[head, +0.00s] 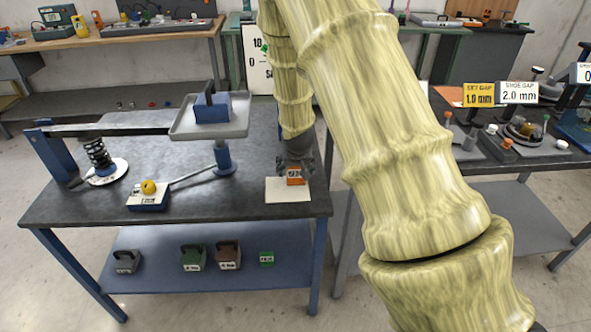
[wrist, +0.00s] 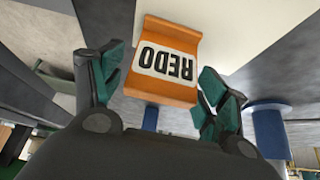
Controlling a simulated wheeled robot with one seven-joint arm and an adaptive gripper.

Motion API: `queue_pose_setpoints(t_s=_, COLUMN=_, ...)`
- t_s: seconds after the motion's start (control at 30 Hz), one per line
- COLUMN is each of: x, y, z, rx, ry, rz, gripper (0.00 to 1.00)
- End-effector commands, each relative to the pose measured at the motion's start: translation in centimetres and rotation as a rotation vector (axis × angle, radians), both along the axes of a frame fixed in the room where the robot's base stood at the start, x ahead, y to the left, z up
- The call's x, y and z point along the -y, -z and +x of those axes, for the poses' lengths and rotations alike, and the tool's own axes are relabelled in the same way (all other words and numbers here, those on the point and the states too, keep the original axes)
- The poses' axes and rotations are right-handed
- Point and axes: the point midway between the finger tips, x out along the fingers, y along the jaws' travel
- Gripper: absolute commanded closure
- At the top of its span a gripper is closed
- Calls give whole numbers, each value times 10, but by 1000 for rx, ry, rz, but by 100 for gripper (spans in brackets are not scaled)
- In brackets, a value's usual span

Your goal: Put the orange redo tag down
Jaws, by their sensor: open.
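The orange redo tag (head: 295,177) is at the right end of the dark workbench, over a cream pad (head: 288,196). In the wrist view the redo tag (wrist: 168,60) shows its REDO label upside down, with the cream pad (wrist: 235,25) behind it. My gripper (head: 296,165) is just above the tag in the head view. In the wrist view my gripper's fingers (wrist: 163,85) are apart, one on each side of the tag. Contact between the fingers and the tag is hard to tell.
Several weights and a green tag (head: 266,258) lie on the lower shelf. Another bench with gauges (head: 520,150) stands to the right.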

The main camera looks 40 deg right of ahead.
Motion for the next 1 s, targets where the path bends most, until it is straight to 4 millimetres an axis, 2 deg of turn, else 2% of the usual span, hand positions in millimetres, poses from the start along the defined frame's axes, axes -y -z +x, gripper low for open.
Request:
queue_pose_setpoints(t_s=0.63, x=-22, y=-74, z=-35, rx=2, ry=-1, rz=-1, gripper=26)
queue_pose_setpoints(t_s=0.8, x=-26, y=-86, z=-41, rx=2, ry=-1, rz=-1, gripper=26)
queue_pose_setpoints(t_s=1.0, x=-28, y=-92, z=-45, rx=1, ry=0, rz=-1, gripper=26)
